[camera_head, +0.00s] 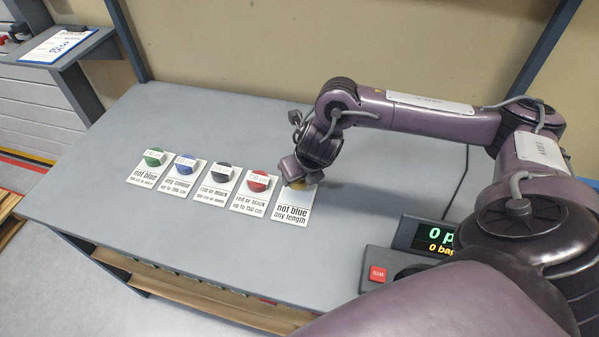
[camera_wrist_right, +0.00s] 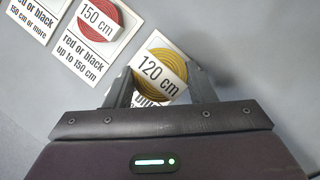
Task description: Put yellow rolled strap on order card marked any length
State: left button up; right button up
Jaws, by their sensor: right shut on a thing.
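The yellow rolled strap (camera_wrist_right: 160,72) has a white band reading 120 cm. My right gripper (camera_wrist_right: 160,90) is shut on it, one finger at each side, right over the order card (camera_head: 292,212) marked not blue, any length. In the head view the strap (camera_head: 299,185) is mostly hidden under my right gripper (camera_head: 302,178). The strap covers the upper part of that card; whether it touches the card I cannot tell. My left gripper is not in view.
Several other cards lie in a row to the left, with a green roll (camera_head: 154,157), a blue roll (camera_head: 186,164), a black roll (camera_head: 224,173) and a red roll (camera_head: 259,181) on them. A display (camera_head: 422,236) and red button (camera_head: 378,274) stand at right. The table's far left is clear.

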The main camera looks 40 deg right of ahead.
aim_at(299, 185)
jog(key=shift+f, duration=2.2)
jog(key=shift+f, duration=0.1)
jog(key=o, duration=1)
jog(key=shift+b, duration=0.3)
jog(key=shift+r, duration=0.2)
jog(key=p+v, duration=0.1)
jog(key=v, duration=1.1)
jog(key=shift+f, duration=0.1)
